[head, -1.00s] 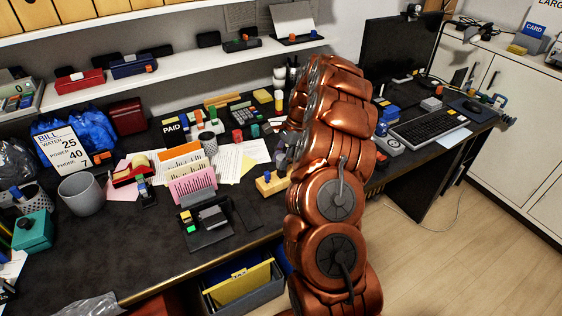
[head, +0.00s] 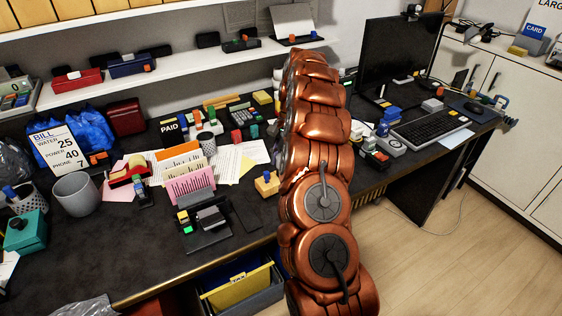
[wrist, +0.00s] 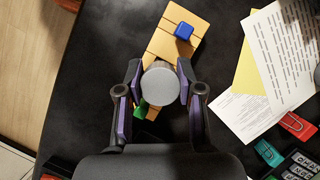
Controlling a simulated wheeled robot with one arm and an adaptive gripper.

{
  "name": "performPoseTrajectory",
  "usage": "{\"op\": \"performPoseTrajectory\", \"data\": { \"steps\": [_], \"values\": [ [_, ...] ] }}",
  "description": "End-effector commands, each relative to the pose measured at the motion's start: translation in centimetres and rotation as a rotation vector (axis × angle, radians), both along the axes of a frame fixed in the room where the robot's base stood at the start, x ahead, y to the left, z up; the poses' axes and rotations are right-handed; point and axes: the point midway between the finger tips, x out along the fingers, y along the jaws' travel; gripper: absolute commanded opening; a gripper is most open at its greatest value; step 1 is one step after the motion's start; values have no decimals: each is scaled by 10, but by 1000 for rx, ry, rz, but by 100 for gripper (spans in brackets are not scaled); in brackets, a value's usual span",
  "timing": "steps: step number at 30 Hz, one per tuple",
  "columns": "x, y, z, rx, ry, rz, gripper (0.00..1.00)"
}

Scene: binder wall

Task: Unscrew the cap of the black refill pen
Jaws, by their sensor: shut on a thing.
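In the wrist view, my gripper (wrist: 158,98) is shut on a round grey piece (wrist: 161,83), seen end-on between its two purple-padded fingers. It looks like a cap. Whatever is beneath it is hidden, and I cannot make out a black pen body. The piece is in front of a light wooden block (wrist: 163,45) that bears a blue cube (wrist: 183,31) at its far end. A green piece (wrist: 140,108) shows beside the left finger. In the head view, my arm hides the gripper and the round piece; part of the wooden block (head: 266,185) shows left of the arm.
White sheets (wrist: 283,45) and a yellow sheet (wrist: 249,70) lie right of the block in the wrist view. A pink letter holder (head: 190,184) and a grey cup (head: 76,194) stand on the dark desk (head: 120,250). The desk's front edge is near.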

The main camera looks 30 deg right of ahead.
Motion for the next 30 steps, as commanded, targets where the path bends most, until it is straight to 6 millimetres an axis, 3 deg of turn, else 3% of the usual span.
{"op": "performPoseTrajectory", "data": {
  "steps": [11, 21, 30],
  "values": [
    [0, 0, -1, 0, 0, 38, 0],
    [-1, -1, -2, 0, 4, 341, 0],
    [-1, -1, -2, 2, 3, 390, 0]
  ]
}}
